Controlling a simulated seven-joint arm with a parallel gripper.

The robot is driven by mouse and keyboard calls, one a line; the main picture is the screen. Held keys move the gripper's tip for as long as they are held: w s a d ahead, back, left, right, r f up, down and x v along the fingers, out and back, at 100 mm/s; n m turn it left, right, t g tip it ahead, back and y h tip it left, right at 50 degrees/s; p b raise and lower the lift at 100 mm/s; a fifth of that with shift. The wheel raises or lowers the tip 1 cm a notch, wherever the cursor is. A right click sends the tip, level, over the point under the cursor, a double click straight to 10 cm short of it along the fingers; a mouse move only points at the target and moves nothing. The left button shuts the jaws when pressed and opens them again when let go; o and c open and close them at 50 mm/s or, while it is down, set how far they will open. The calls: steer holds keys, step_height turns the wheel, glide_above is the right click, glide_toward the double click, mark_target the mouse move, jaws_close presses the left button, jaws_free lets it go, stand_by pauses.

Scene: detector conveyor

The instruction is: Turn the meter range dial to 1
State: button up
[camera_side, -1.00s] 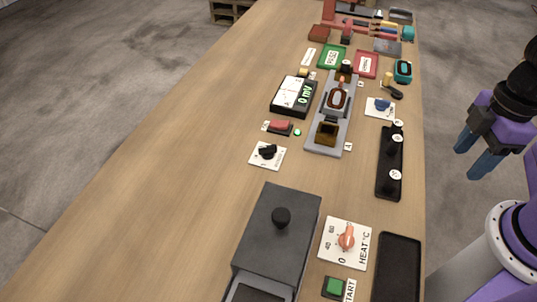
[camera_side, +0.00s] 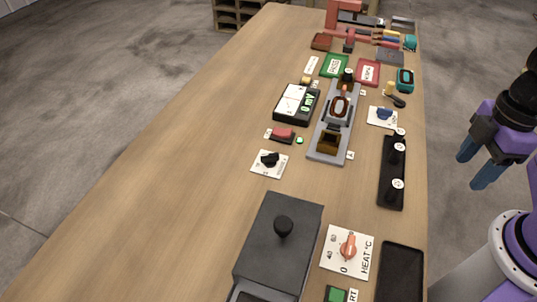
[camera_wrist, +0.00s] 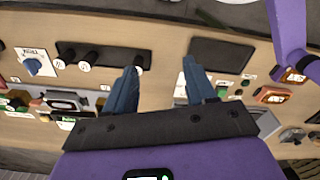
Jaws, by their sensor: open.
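The range dial (camera_side: 269,160) is a black knob on a white plate, below the meter (camera_side: 297,104) in the side view. The meter has a white face and a green display that seems to read 0 mV. The numbers on the dial plate are too small to read, so I cannot tell its setting. My gripper (camera_side: 476,168) is open and empty, off the table's right edge and far from the dial. In the wrist view, both blue fingers of my gripper (camera_wrist: 160,66) stand apart with nothing between them. I cannot make out the dial there.
A red switch (camera_side: 283,135) sits between dial and meter. A grey fixture (camera_side: 318,153), a black strip with knobs (camera_side: 391,185) and a blue-knob plate (camera_side: 374,122) lie right of the dial. A dark lidded box (camera_side: 257,245) and heat dial (camera_side: 348,246) are nearer. The table's left side is clear.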

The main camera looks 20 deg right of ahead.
steer(key=shift+o, duration=1.3)
steer(key=shift+w+a, duration=0.1)
steer(key=m, duration=1.6)
glide_above(270, 159)
steer(key=w, duration=0.1)
steer(key=f, duration=1.6)
steer(key=shift+w+d+f, duration=0.15)
steer(key=shift+d+f, duration=0.1)
steer(key=shift+n, duration=0.3)
steer(key=c, duration=1.1)
